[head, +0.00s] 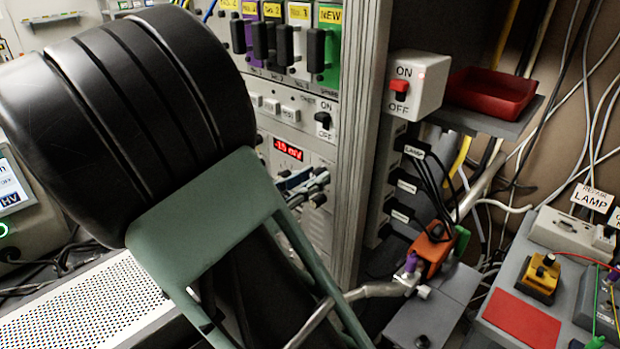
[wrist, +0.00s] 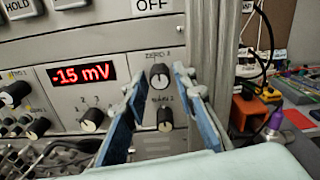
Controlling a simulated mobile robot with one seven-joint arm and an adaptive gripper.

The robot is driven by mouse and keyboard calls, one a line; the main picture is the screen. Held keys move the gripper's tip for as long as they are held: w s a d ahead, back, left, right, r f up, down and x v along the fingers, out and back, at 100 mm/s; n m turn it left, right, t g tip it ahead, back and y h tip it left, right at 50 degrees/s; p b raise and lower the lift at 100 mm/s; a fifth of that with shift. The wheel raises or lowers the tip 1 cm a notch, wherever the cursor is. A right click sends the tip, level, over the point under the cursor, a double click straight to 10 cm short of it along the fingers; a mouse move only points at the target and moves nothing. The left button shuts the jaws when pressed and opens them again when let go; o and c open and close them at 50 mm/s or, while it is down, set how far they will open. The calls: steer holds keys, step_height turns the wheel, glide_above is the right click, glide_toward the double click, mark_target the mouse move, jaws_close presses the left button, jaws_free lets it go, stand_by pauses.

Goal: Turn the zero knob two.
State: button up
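The zero knob two (wrist: 159,77) is a small dark round knob with a light pointer mark, under a label that seems to read "ZERO 2" on the grey panel. My gripper (wrist: 160,85) is open, its two blue fingers on the left and right of this knob in the wrist view. No finger clearly touches the knob; the exact gap cannot be told. In the head view my gripper (head: 310,183) is at the panel, and its fingers hide the knob.
A second knob (wrist: 165,120) sits just below, between the fingers. Another knob (wrist: 92,120) is left of them. A red display (wrist: 82,73) shows a negative mV reading. A metal frame post (head: 356,150) stands right of the panel. An orange block (head: 434,250) with cables is farther right.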

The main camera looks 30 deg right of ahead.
steer(key=shift+d, duration=0.1)
jaws_close()
steer(key=shift+m, duration=0.4)
steer(key=shift+m+b, duration=2.75)
steer(key=shift+m, duration=2.75)
